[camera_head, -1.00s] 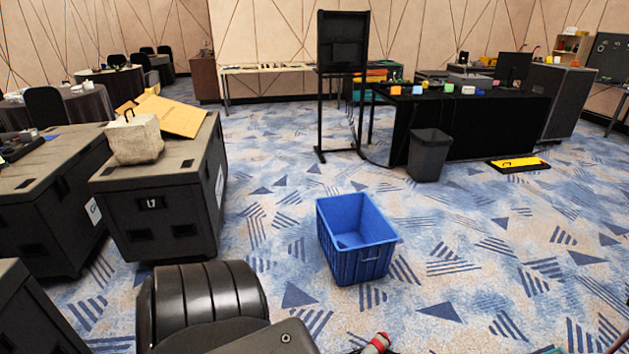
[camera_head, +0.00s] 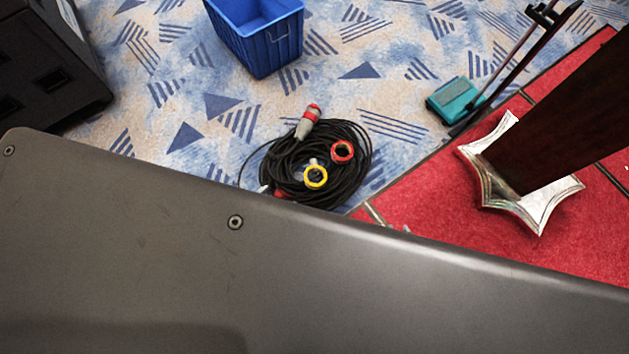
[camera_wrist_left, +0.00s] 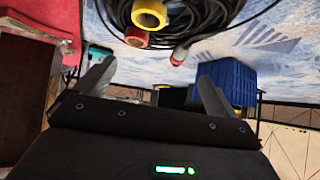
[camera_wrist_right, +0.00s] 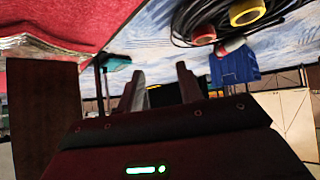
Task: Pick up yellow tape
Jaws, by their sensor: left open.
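The yellow tape (camera_head: 307,182) is a ring lying on a coil of black cable (camera_head: 270,163) on the floor. A similar red tape (camera_head: 342,152) lies beside it on the coil. In the left wrist view the yellow tape (camera_wrist_left: 149,25) is at the top edge. In the right wrist view the yellow tape (camera_wrist_right: 247,21) is at the top right. My left gripper (camera_wrist_left: 155,72) is open and empty, apart from the tape. My right gripper (camera_wrist_right: 160,70) is open with a narrower gap, also empty. Neither gripper shows in the head view.
A blue crate (camera_head: 268,45) stands on the patterned carpet beyond the coil. A red carpet (camera_head: 420,190) at right bears a post with a silver star-shaped base (camera_head: 541,205). A teal object (camera_head: 455,100) lies near its edge. A dark case (camera_head: 45,70) stands at upper left.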

